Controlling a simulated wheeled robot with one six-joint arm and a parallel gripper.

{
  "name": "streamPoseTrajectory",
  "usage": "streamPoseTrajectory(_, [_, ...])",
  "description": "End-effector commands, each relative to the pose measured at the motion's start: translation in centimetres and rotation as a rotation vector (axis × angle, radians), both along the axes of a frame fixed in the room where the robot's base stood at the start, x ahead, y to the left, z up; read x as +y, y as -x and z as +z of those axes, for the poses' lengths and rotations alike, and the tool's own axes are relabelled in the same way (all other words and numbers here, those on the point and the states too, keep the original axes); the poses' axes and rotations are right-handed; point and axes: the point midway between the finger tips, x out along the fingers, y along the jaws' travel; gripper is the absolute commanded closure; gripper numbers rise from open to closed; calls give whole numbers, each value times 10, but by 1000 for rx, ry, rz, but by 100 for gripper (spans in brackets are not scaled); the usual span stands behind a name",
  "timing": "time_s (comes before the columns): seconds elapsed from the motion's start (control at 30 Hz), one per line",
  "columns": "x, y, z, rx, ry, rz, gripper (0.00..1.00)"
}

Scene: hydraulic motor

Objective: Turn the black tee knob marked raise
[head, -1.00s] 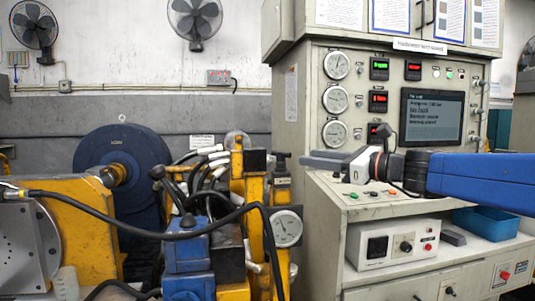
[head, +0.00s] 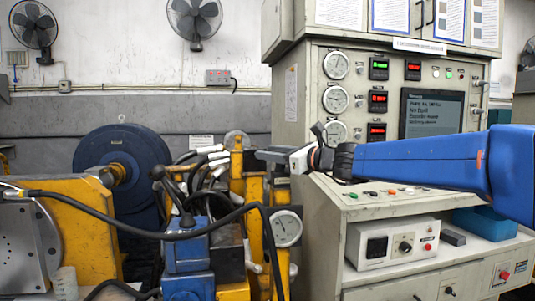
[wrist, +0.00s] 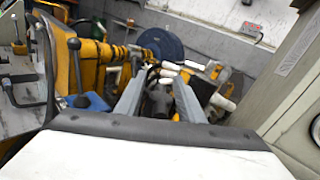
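My gripper (head: 268,155) is level in the head view, its fingertips over the top of the yellow valve stand (head: 281,212). The black tee knob that stood there is now mostly hidden behind the fingers. In the wrist view my gripper (wrist: 159,84) has two grey fingers spread apart. A dark knob-like part (wrist: 160,101) shows between them, with gaps at the sides. It looks like the tee knob, but no marking can be read and I cannot tell whether either finger touches it.
Close by are white-tipped levers (head: 212,155), black-knobbed levers on a blue block (head: 187,255), a round gauge (head: 286,228) and a looping black hose (head: 130,227). The control cabinet (head: 310,110) and its console (head: 330,225) stand on the right.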

Motion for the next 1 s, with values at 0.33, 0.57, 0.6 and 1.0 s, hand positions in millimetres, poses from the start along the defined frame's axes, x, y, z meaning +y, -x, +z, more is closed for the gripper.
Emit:
streamPoseTrajectory(0.33, [11,-7,0,-1,-1,0,65])
streamPoseTrajectory(0.57, [10,-7,0,-1,-1,0,87])
streamPoseTrajectory(0.6, [10,-7,0,-1,-1,0,96])
streamPoseTrajectory(1.0, [12,-6,-1,0,0,62,98])
